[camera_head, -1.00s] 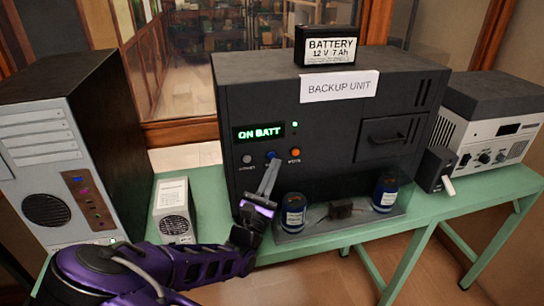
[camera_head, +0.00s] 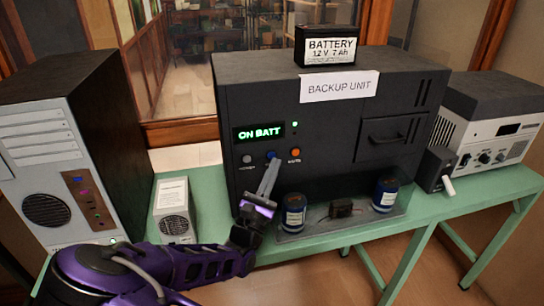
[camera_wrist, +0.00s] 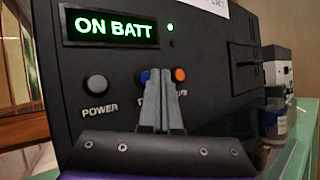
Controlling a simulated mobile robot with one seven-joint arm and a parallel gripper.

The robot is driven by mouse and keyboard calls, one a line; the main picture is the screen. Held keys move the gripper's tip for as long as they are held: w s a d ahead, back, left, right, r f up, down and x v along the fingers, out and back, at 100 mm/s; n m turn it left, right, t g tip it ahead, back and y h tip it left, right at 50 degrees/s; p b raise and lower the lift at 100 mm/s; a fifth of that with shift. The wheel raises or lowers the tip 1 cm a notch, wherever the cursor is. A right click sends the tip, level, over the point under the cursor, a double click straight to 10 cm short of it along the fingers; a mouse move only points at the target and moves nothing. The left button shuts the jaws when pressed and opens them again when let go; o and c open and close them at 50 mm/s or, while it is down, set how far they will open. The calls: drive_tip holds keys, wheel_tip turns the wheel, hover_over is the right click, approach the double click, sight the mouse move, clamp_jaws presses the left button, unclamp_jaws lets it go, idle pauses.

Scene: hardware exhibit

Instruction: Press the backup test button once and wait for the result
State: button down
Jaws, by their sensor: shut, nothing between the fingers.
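The backup unit (camera_head: 320,130) is a black box on the green bench. Its display (camera_head: 259,132) glows green and reads "ON BATT"; the display (camera_wrist: 110,29) reads the same in the wrist view. A grey button (camera_wrist: 95,84) labelled "POWER", a blue button (camera_wrist: 145,76) and an orange button (camera_wrist: 180,74) sit in a row below it. My gripper (camera_head: 272,162) is shut and empty, its fingertips in front of the blue button and partly covering it. The blue button's label is mostly hidden. I cannot tell whether the tips touch the button.
A battery (camera_head: 328,46) stands on the unit. A computer tower (camera_head: 75,150) and a small grey box (camera_head: 174,210) are on the left; a white device (camera_head: 490,125) is on the right.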

drive_tip(key=shift+w, duration=0.1)
drive_tip(key=shift+w+a, duration=0.1)
drive_tip(key=shift+w, duration=0.2)
drive_tip(key=shift+w+a+p, duration=0.1)
drive_tip(key=shift+w+p, duration=0.3)
idle(0.6)
drive_tip(key=shift+s, duration=0.1)
drive_tip(key=shift+s+d+p, duration=0.2)
drive_tip(key=shift+s+p, duration=0.3)
drive_tip(key=shift+s, duration=0.2)
drive_tip(key=shift+s, duration=0.1)
drive_tip(key=shift+s+d+p, duration=0.15)
drive_tip(key=shift+s+p, duration=0.2)
drive_tip(key=shift+s+d+p, duration=0.25)
drive_tip(key=shift+s+d, duration=0.05)
drive_tip(key=shift+s, duration=0.7)
drive_tip(key=shift+s+d+p, duration=0.2)
drive_tip(key=shift+s+d, duration=0.05)
drive_tip(key=shift+s, duration=0.7)
